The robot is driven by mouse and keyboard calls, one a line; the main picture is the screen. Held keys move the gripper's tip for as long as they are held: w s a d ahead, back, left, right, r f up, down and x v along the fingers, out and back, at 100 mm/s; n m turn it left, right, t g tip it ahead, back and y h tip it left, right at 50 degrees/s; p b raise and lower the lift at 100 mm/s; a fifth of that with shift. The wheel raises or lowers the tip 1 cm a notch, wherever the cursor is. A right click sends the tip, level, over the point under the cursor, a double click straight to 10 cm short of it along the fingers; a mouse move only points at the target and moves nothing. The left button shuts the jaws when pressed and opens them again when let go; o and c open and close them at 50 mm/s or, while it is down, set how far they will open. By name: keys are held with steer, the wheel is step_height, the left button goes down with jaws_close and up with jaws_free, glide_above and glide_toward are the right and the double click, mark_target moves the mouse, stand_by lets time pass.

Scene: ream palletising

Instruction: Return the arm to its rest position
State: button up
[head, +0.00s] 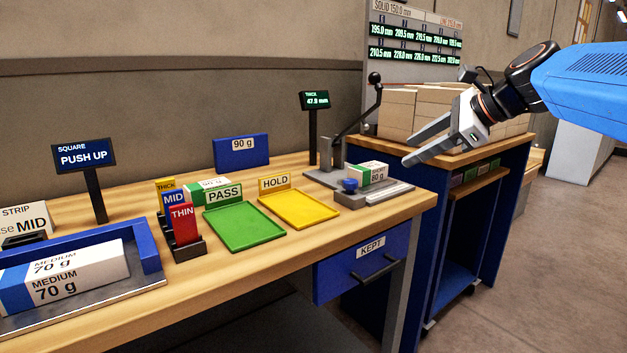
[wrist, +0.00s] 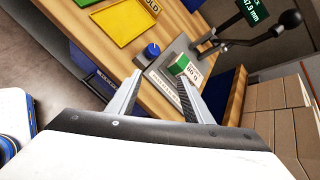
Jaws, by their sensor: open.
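My gripper (head: 428,148) is open and empty. It hangs in the air at the right end of the workbench (head: 300,236), in front of the stacked cartons. In the wrist view my gripper (wrist: 157,84) shows its two fingers apart. Beyond the fingertips a small green and white ream (wrist: 182,66) rests on the measuring stand, apart from the fingers. The same ream (head: 372,173) shows in the head view, marked 80 g.
A cart (head: 462,150) bears stacked cartons (head: 400,112) close behind my gripper. A lever press (head: 374,82) stands at the bench's back right. Green PASS (head: 245,228) and yellow HOLD (head: 300,210) trays lie empty. A medium 70 g ream (head: 75,275) sits in the blue fixture at left.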

steer(key=s+d+f+n+g+h, duration=0.1)
steer(key=s+d+f+n+h, duration=0.2)
steer(key=s+f+n, duration=0.7)
steer(key=s+d+f+n+g+h, duration=0.2)
steer(key=s+f+n+h, duration=0.2)
steer(key=s+f+n, duration=0.6)
steer(key=s+f, duration=0.7)
steer(key=f, duration=0.4)
steer(key=shift+s+d+f+n, duration=0.3)
steer(key=shift+s+d+f, duration=0.1)
